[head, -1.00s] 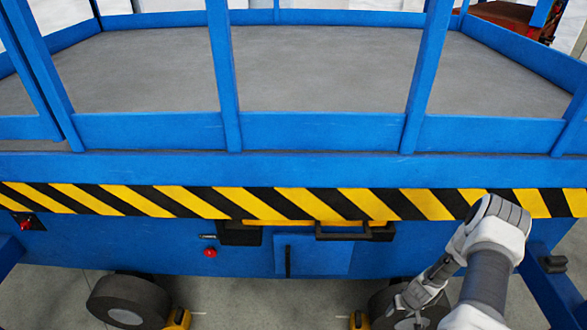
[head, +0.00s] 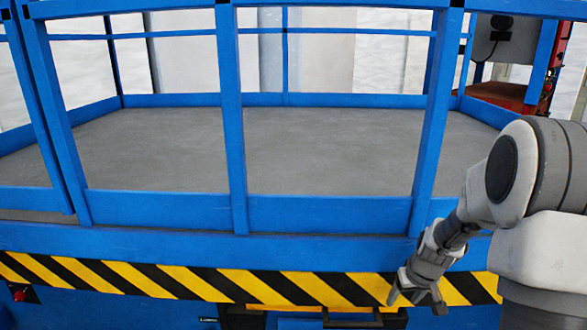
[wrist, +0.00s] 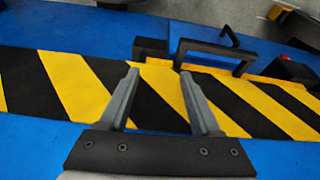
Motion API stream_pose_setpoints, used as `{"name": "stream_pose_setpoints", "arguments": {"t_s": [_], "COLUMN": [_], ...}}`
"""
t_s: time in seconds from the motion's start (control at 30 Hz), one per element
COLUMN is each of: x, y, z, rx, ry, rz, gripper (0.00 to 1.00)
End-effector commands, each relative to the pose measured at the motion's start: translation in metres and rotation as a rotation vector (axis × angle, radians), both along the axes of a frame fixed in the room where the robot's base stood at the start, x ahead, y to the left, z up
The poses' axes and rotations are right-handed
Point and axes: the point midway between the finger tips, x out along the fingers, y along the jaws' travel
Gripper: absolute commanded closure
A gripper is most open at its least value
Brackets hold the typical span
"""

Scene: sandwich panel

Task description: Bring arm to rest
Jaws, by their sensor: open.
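My gripper (head: 416,298) is at the lower right of the head view, in front of the yellow and black striped band of the blue lift platform (head: 325,215). In the wrist view my gripper (wrist: 157,75) shows two grey fingers spread apart with nothing between them. The striped band (wrist: 75,85) lies behind the fingers. My arm comes in from the right edge of the head view and is bent at the elbow.
Blue guard rails (head: 231,120) stand around the bare grey platform deck (head: 320,150). In the wrist view a black handle (wrist: 225,55) sticks out beyond the fingertips. A red machine (head: 515,95) stands behind at the right.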

Motion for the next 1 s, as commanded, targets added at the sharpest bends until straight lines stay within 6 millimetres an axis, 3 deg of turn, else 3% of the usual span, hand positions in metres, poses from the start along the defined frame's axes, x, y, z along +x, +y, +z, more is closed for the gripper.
{"name": "stream_pose_setpoints", "arguments": {"t_s": [0.03, 0.2, 0.5, 0.8, 1.0], "x": [-0.004, -0.029, -0.091, -0.167, -0.215], "y": [0.009, 0.036, 0.078, 0.109, 0.12], "z": [0.021, 0.076, 0.153, 0.2, 0.213], "rx": [-0.005, -0.01, -0.014, -0.01, 0.0], "ry": [-0.013, -0.035, -0.077, -0.121, -0.147], "rz": [0.006, 0.014, 0.012, -0.003, -0.015], "gripper": [0.35, 0.35, 0.35, 0.35, 0.35]}}
